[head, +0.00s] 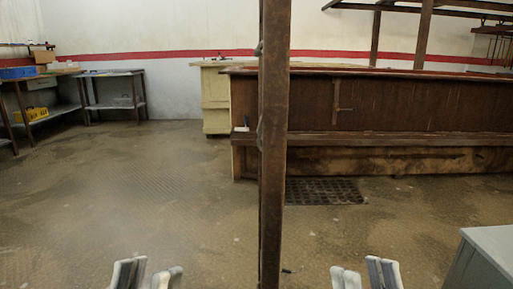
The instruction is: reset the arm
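My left gripper (147,275) shows at the bottom edge, left of the middle. Its two grey fingertips stand apart with bare floor between and around them, so it looks open and empty. My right gripper (365,275) shows at the bottom edge, right of the middle. Its fingertips are also apart, with a narrower gap, and nothing shows between them. Both point forward over the floor. The rest of both arms is out of the picture.
A rusty upright post (273,150) stands close ahead, between my grippers. A grey cabinet (490,258) is at the lower right. A long wooden counter (400,110) stands at the back, a pale cabinet (216,100) beside it. Work tables (115,75) line the left. Left-centre floor is free.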

